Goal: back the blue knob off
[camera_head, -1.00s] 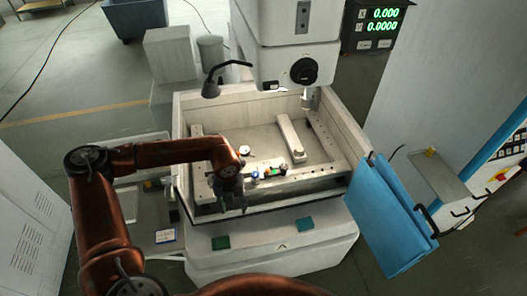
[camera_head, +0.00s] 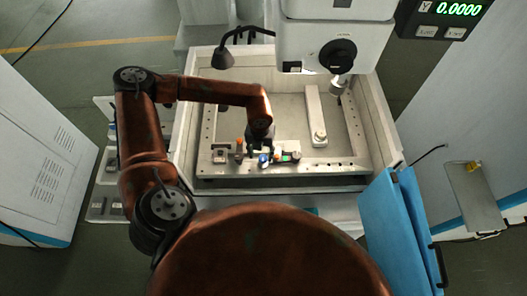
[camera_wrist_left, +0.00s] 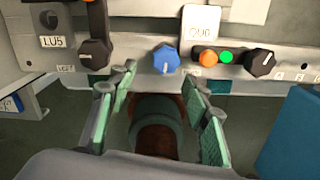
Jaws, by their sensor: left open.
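The blue knob (camera_head: 263,160) sits on the front rail of the machine's tank, between dark and coloured controls. In the left wrist view the blue knob (camera_wrist_left: 166,59) shows a pale pointer line and stands beyond my fingertips, roughly centred between them. My left gripper (camera_head: 261,146) is just above the rail at the knob in the head view. In the left wrist view my left gripper (camera_wrist_left: 158,88) has its two green-padded fingers spread wide, with nothing held. The knob appears clear of both fingers. My right gripper is in neither view.
Dark knobs (camera_wrist_left: 95,53) and (camera_wrist_left: 259,63) flank the blue one, the right one beside an orange button (camera_wrist_left: 208,58) and a green button (camera_wrist_left: 226,57). A lamp (camera_head: 223,57) and the machine head (camera_head: 335,25) overhang the tank. A blue panel (camera_head: 395,230) stands at right.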

